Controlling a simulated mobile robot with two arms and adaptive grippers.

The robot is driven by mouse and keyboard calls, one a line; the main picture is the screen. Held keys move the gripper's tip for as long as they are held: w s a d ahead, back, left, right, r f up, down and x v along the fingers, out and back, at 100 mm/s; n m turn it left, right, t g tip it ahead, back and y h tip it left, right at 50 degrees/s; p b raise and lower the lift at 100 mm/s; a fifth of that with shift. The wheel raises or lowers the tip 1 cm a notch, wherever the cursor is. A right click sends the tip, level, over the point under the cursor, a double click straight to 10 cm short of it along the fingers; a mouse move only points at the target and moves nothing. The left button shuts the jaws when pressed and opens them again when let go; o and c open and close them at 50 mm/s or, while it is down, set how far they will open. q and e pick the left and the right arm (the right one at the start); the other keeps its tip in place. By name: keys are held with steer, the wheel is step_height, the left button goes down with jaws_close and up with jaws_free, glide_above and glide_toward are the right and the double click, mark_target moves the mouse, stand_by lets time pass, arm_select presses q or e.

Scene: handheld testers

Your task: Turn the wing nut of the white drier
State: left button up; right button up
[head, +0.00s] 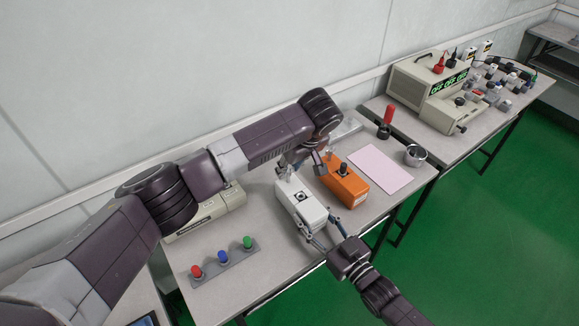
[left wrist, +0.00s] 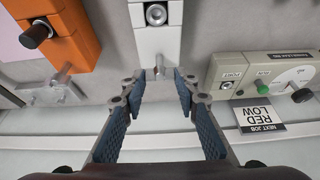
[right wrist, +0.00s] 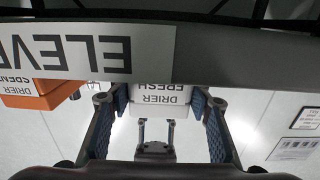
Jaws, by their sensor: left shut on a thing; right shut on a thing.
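The white drier (head: 298,209) is a small white box on the table. In the left wrist view its end (left wrist: 156,38) carries a dark round fitting, and the small metal wing nut (left wrist: 158,72) sticks out toward my left gripper (left wrist: 160,80). My left gripper, also at the drier's far end in the head view (head: 287,168), is shut on the wing nut. My right gripper (head: 322,236) is shut on the drier's near end, its fingers along both sides. In the right wrist view the drier's label (right wrist: 160,98) shows between the fingers of this gripper (right wrist: 160,105).
An orange drier (head: 345,184) stands close to the right of the white one. A pink sheet (head: 378,168), a metal cup (head: 415,154) and a button strip (head: 225,265) are on the table. A beige tester (left wrist: 270,75) and a "RED LOW" card (left wrist: 262,116) are near my left gripper.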

arm_select(q)
steer(key=shift+c, duration=1.1)
